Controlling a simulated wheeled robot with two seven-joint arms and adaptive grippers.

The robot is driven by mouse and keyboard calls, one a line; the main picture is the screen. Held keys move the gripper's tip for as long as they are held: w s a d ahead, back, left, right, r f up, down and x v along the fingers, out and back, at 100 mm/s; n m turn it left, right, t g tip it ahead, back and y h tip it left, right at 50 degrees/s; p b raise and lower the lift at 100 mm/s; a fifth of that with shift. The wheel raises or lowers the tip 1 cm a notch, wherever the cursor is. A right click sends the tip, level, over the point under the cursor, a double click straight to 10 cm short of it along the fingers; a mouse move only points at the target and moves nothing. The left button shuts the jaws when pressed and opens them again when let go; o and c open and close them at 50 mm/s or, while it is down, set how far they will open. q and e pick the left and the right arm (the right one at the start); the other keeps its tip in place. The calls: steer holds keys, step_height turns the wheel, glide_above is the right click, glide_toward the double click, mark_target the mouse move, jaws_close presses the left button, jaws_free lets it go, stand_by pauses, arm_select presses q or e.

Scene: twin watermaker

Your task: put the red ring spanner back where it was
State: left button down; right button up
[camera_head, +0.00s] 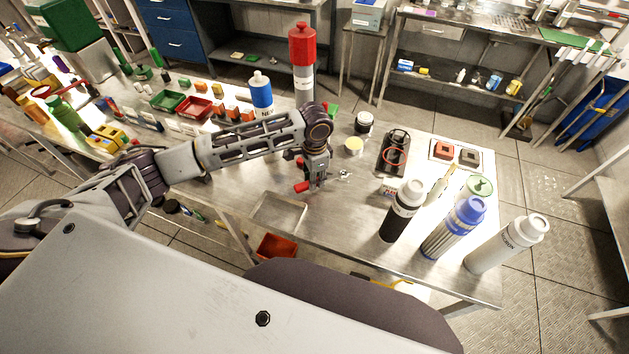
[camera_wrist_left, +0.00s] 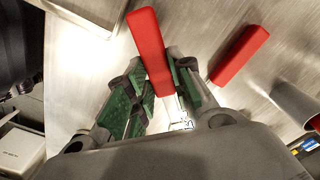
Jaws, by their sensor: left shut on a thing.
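My left gripper (camera_head: 317,180) is shut on a red handle (camera_head: 301,187), low over the middle of the metal bench. In the left wrist view the red handle (camera_wrist_left: 148,45) sticks out between the green-padded fingers (camera_wrist_left: 155,95). I take it for the red ring spanner; its ring end is largely hidden by the gripper. A second red handle-like shape (camera_wrist_left: 240,52) shows to the right of the fingers in the wrist view; I cannot tell which tool it belongs to. My right gripper is not in view.
A shallow metal tray (camera_head: 254,221) lies at the bench's front edge. Black, blue and white bottles (camera_head: 460,228) stand front right. A black tray with a red ring (camera_head: 382,165) lies right of the gripper. A tall red-topped cylinder (camera_head: 302,75) and a blue bottle (camera_head: 261,95) stand behind.

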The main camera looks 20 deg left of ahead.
arm_select(q)
steer(key=shift+f, duration=0.95)
steer(key=shift+f+p, duration=0.35)
steer(key=shift+f, duration=0.25)
steer(key=c, duration=1.3)
jaws_free()
steer(key=shift+o, duration=0.2)
steer(key=shift+r+b, duration=0.35)
steer(key=shift+r, duration=0.45)
step_height(320, 180, up, 12)
steer(key=b, duration=0.1)
steer(key=shift+f, duration=0.2)
